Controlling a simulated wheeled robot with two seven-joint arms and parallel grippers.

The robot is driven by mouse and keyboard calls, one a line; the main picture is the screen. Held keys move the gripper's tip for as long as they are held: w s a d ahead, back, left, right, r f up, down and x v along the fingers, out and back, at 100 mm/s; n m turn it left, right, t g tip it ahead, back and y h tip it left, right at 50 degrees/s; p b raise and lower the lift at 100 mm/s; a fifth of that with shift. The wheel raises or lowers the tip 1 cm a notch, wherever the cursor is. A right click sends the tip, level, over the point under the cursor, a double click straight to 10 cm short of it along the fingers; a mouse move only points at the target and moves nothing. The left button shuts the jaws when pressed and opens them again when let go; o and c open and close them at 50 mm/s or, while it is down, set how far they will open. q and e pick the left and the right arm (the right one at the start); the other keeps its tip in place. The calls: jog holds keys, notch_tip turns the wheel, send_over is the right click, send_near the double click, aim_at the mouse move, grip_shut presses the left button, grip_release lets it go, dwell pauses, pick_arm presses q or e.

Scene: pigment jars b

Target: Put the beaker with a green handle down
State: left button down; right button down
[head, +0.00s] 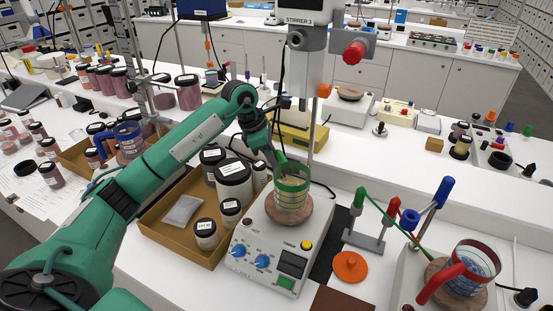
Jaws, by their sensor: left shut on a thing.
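The beaker with a green handle (291,200) is a clear cup with a green band. It is upright at the round brown plate (304,213) on top of a white hotplate stirrer. I cannot tell whether its base touches the plate. My left gripper (279,163) reaches in from the left and is shut on the beaker's green handle, at the beaker's upper back left. The fingertips are partly hidden. My right gripper is not in the view.
The stirrer (243,247) has blue knobs. A cardboard tray (157,232) of jars stands left of it. A stirrer column (308,75) hangs behind the beaker. A red-handled beaker (473,262), an orange disc (350,267) and a coloured-post stand (364,240) are to the right.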

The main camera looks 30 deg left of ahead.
pick_arm(q)
jog(key=shift+w+d, duration=0.3)
jog(key=shift+d, duration=0.25)
notch_tip(320, 180, down, 2)
jog(key=shift+f+p, duration=0.1)
jog(key=shift+p, duration=0.9)
jog(key=shift+f, duration=0.6)
jog(key=shift+f, duration=0.2)
jog(key=c, duration=1.3)
grip_release()
jog(key=shift+s+r, duration=0.1)
